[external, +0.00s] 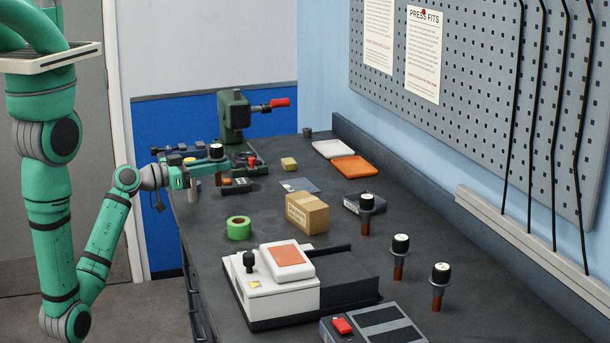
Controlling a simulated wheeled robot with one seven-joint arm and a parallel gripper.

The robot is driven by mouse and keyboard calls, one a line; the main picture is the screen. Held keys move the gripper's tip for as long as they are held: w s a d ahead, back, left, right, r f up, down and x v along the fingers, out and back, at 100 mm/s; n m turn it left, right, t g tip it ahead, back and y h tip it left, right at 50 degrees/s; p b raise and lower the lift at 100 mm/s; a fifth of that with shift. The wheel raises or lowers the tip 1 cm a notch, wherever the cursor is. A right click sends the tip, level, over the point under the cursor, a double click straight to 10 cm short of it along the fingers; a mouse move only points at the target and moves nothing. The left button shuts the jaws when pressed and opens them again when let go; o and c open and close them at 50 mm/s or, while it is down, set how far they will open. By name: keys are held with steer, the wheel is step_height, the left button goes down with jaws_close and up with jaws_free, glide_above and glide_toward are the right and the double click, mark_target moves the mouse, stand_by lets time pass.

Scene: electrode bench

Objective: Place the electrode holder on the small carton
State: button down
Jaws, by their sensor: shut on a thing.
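My gripper (207,169) is at the far left part of the bench, shut on an electrode holder (216,151). The holder has a black cap with a pale top and a reddish-brown lower end, and looks upright. My fingers hide its middle, and I cannot tell how far it is above the bench. The small carton (308,213), a brown cardboard box with a printed label, stands mid-bench, to the right of my gripper and nearer the camera. Its top is bare. Other similar holders stand upright on the right side (366,203), (400,246), (440,275).
A green press (234,118) stands behind my gripper. A green tape roll (239,228) lies left of the carton. A white machine (272,290) stands in front. A yellow block (289,163), orange tray (357,168) and white tray (333,148) lie farther back.

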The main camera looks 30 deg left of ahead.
steer(key=shift+r, duration=0.6)
steer(key=w+d+r+m+g+h, duration=0.3)
steer(key=d, duration=0.8)
steer(key=m+g+h, duration=0.1)
steer(key=g+h, duration=0.1)
glide_above(292, 198)
steer(key=shift+w+f, duration=0.1)
steer(key=shift+f, duration=2.75)
steer(key=shift+f, duration=0.1)
steer(key=c, duration=1.7)
jaws_free()
steer(key=shift+f+m, duration=0.1)
steer(key=shift+m, duration=0.2)
steer(key=shift+o, duration=0.2)
